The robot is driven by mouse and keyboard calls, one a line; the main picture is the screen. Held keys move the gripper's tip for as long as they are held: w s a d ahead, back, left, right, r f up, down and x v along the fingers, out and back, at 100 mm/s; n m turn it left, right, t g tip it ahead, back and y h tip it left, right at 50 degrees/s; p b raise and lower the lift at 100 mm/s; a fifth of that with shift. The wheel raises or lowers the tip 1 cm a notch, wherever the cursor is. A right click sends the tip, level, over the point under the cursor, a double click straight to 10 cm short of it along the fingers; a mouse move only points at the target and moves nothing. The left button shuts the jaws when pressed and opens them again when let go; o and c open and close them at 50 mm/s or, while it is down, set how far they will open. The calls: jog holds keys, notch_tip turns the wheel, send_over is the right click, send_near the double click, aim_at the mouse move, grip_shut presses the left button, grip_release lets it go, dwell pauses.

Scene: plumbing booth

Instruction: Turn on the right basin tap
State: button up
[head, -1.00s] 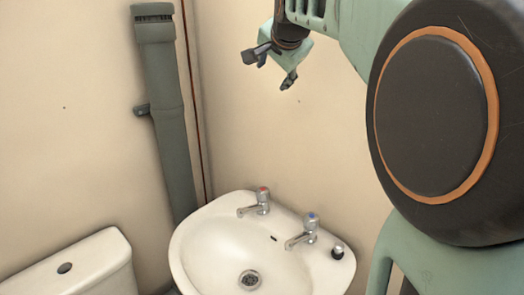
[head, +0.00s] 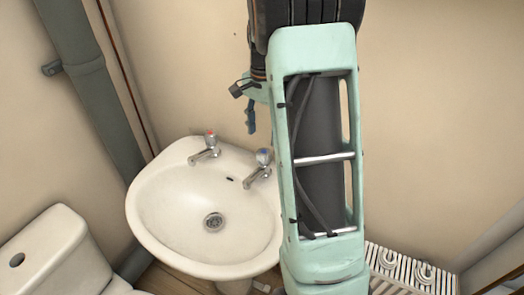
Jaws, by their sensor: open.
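The right basin tap (head: 261,162) is chrome with a blue-marked top and stands on the back right rim of the white basin (head: 150,219). The left tap (head: 207,148) is chrome with a red-marked top. My gripper (head: 243,109) is open and empty. In the picture it is just above the right tap, apart from it, with one finger reaching down towards the tap's top. Its depth from the tap is hard to tell. My arm hides the basin's right end and part of the gripper.
A white toilet cistern (head: 48,250) stands at the lower left. A grey-green pipe (head: 85,80) runs down the left wall. The bare wall is close behind the basin.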

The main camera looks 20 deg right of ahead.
aim_at(263, 152)
notch_tip(263, 152, down, 9)
jog(key=shift+r, duration=0.15)
jog(key=c, duration=1.2)
